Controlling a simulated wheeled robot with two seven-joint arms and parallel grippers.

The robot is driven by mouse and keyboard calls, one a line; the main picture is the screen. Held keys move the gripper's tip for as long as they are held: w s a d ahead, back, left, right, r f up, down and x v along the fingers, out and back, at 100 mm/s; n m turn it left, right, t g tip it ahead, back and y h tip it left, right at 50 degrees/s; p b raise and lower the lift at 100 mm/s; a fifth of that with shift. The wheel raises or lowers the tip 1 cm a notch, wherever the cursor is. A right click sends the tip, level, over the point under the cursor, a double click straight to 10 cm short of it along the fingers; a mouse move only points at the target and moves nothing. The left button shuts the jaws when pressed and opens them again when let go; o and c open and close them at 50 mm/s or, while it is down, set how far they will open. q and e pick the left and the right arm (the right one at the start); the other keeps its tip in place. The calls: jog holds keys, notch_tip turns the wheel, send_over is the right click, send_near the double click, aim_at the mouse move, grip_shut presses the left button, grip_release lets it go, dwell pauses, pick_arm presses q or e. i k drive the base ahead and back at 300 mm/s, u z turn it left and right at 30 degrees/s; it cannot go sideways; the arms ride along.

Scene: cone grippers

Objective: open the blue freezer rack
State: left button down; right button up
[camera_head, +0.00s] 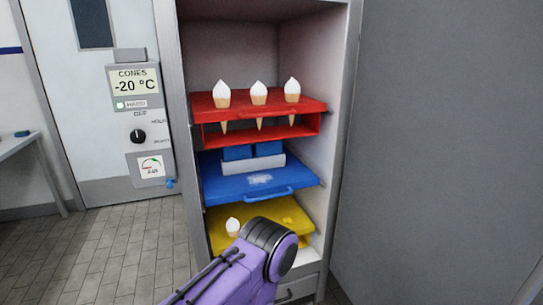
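The blue rack (230,187) is the middle of three racks in the open freezer cabinet. A blue bar handle (268,196) runs along its front edge. White frost lies on its surface, and a white tray (243,167) with blue blocks (238,153) stands at its back. I cannot tell how far the rack is pulled out. A purple link of my arm rises from the bottom, in front of the yellow rack and below the blue handle, with no visible contact with the blue rack. Neither gripper shows.
The red rack (215,108) above holds three cones (259,94). The yellow rack (285,215) below carries one cone (232,226) and is partly hidden by my arm. A grey panel (440,150) fills the right side. A control box (137,115) reads -20 °C at left.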

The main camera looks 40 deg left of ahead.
aim_at(223, 183)
jog(key=u, duration=1)
jog(key=i, duration=0.9)
jog(key=u, duration=0.35)
